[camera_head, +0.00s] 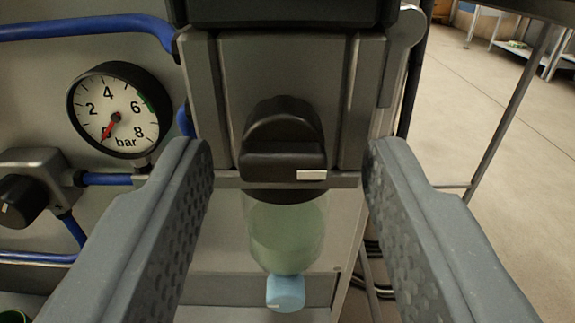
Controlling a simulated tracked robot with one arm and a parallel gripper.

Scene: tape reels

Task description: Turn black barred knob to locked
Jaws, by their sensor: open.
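The black barred knob (283,147) shows at the centre of the view, on the front of a grey housing (225,90). It is a round black body with a thick bar across its lower part, lying about level. A small white mark (311,175) sits at the bar's right end. My gripper (288,165) is open, with one ridged grey finger on each side of the knob. There is clear space between each finger and the knob, and nothing is held.
A clear bowl (285,230) with a light blue cap (286,293) hangs below the knob. A pressure gauge (115,112), its red needle near 0, blue hoses (85,27) and another black knob (22,190) are at the left. Open floor (500,130) lies at the right.

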